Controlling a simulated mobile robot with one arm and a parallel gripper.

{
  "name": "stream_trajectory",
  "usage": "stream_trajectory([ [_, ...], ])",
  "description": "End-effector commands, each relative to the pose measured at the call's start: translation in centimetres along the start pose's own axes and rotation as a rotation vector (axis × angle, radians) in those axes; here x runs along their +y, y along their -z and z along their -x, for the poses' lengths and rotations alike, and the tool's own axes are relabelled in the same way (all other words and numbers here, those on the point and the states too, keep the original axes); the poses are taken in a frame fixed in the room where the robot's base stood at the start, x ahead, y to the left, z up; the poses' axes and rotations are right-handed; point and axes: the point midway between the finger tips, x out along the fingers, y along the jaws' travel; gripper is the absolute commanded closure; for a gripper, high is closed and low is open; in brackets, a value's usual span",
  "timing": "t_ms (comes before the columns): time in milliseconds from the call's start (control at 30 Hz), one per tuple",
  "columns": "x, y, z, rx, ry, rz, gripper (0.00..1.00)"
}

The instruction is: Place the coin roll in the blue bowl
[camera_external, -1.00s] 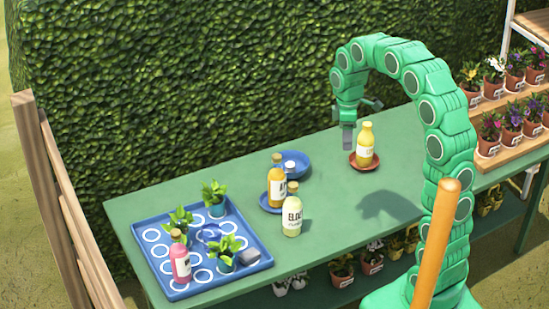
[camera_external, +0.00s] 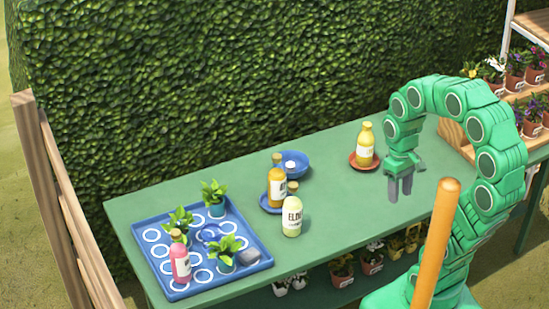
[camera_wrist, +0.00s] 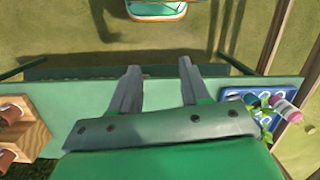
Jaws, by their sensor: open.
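The blue bowl (camera_external: 303,168) stands near the back edge of the green table, behind the orange bottle. A small grey block-like item (camera_external: 248,257) lies at the right corner of the blue tray. I cannot tell whether either is the coin roll. My gripper (camera_external: 400,187) is open and empty, pointing down above the right part of the table, right of the bowl. Its two apart fingers also show in the wrist view (camera_wrist: 158,68), with nothing between them.
An orange bottle (camera_external: 277,188) stands on a blue saucer (camera_external: 266,206), with a pale bottle (camera_external: 292,217) beside it. A yellow bottle (camera_external: 365,148) stands on a red saucer (camera_external: 352,164). The blue tray (camera_external: 150,232) holds plants and a pink bottle (camera_external: 180,263).

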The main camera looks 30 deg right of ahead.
Motion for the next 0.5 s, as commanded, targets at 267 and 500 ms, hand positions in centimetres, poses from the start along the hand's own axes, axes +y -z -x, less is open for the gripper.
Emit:
stream_trajectory([
  [267,0.2,-4.1,-1.3,0.009,-0.023,-0.159,0.54],
  [500,0.1,-4.5,-1.5,0.009,-0.022,-0.175,0.54],
])
